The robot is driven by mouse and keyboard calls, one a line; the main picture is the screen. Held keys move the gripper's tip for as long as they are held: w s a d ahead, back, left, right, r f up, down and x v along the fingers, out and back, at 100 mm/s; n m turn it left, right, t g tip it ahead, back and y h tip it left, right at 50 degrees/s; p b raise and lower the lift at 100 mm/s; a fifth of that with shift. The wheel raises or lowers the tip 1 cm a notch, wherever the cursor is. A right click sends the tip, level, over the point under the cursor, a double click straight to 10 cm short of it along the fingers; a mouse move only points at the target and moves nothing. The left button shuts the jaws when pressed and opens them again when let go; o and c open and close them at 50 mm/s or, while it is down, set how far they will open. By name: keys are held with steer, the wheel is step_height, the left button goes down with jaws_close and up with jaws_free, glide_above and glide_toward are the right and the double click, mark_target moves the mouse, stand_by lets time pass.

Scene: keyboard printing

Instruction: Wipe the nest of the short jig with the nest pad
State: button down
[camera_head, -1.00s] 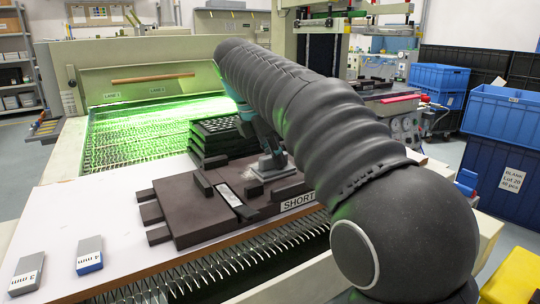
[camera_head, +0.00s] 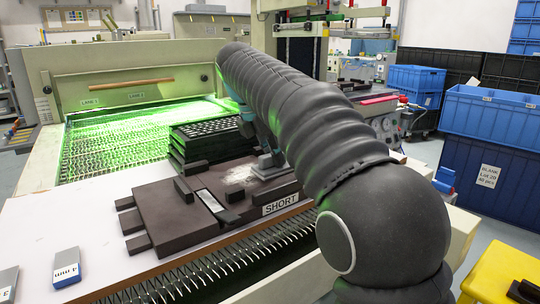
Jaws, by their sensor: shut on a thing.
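The short jig (camera_head: 165,213) is a dark brown block with raised bars, lying on the white board and labelled SHORT (camera_head: 281,204). A pale, dusty smear (camera_head: 237,174) shows on its upper surface, in the nest area. My gripper (camera_head: 266,153) points down over the right part of the jig, partly hidden by my arm. It is shut on a grey pad, the nest pad (camera_head: 268,171), which appears to rest on the jig just right of the smear. A silvery strip (camera_head: 210,201) lies in a slot left of the label.
A stack of black trays (camera_head: 190,150) stands right behind the jig. A 4 mm block (camera_head: 67,268) and another grey block (camera_head: 8,283) lie at the front left. A green-lit conveyor (camera_head: 120,143) is behind. Blue crates (camera_head: 490,125) stand at right.

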steer(key=shift+s+a+r, duration=0.1)
steer(key=shift+s+a, duration=0.75)
steer(key=shift+a, duration=0.3)
steer(key=shift+s+a+f, duration=0.15)
steer(key=shift+s+a, duration=0.7)
steer(key=shift+a, duration=0.25)
steer(key=shift+s+a+f, duration=0.1)
steer(key=shift+s+a, duration=0.7)
steer(key=shift+a, duration=0.3)
steer(key=shift+s+a, duration=0.8)
steer(key=shift+a, duration=0.25)
steer(key=shift+w+d+r, duration=0.2)
steer(key=shift+w+d, duration=0.7)
steer(key=shift+d, duration=0.3)
steer(key=shift+w+d+f, duration=0.1)
steer(key=shift+w+d, duration=0.75)
steer(key=shift+d, duration=0.25)
steer(key=shift+w+d+f, duration=0.1)
steer(key=shift+w+d, duration=0.7)
steer(key=shift+d, duration=0.3)
steer(key=shift+w+d, duration=0.8)
steer(key=shift+d, duration=0.25)
steer(key=shift+r, duration=0.2)
steer(key=shift+r, duration=3.95)
